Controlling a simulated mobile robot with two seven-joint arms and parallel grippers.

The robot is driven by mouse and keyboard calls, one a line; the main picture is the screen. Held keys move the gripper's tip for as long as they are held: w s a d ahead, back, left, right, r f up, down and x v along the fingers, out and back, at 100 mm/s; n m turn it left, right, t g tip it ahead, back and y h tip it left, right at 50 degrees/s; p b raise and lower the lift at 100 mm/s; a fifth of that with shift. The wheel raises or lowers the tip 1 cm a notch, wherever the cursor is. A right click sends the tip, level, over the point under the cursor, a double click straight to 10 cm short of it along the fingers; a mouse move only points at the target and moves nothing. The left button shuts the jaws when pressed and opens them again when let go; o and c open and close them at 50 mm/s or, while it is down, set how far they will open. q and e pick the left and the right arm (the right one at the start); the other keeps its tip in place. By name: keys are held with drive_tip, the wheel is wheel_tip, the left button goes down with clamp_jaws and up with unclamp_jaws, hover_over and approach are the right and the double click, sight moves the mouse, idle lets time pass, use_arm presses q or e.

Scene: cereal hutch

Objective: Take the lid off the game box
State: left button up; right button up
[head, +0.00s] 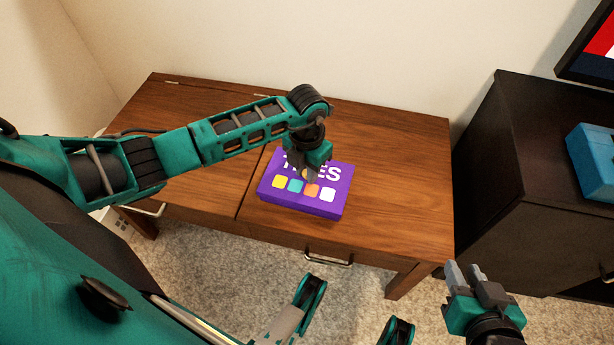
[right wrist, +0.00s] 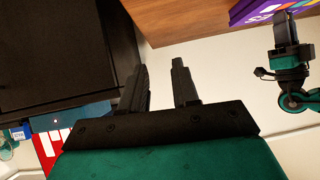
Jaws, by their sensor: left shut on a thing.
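The game box is a purple box with white letters and a row of colored squares on its lid (head: 327,193). It sits near the front of the wooden desk. A corner of the box also shows in the right wrist view (right wrist: 256,10). My left gripper (head: 311,177) reaches down onto the middle of the lid from above and is shut on it, hiding some of the letters. I cannot tell whether the lid is lifted at all from the box. My right gripper (head: 470,272) is open and empty, low and in front of the desk's right end.
The wooden desk (head: 400,160) is otherwise bare on top, with a wall behind. A dark cabinet (head: 520,130) stands to its right, with a blue object (head: 592,160) on it and a framed picture (head: 595,50) above. Carpet (head: 240,250) lies in front.

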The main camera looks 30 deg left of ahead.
use_arm(q)
clamp_jaws()
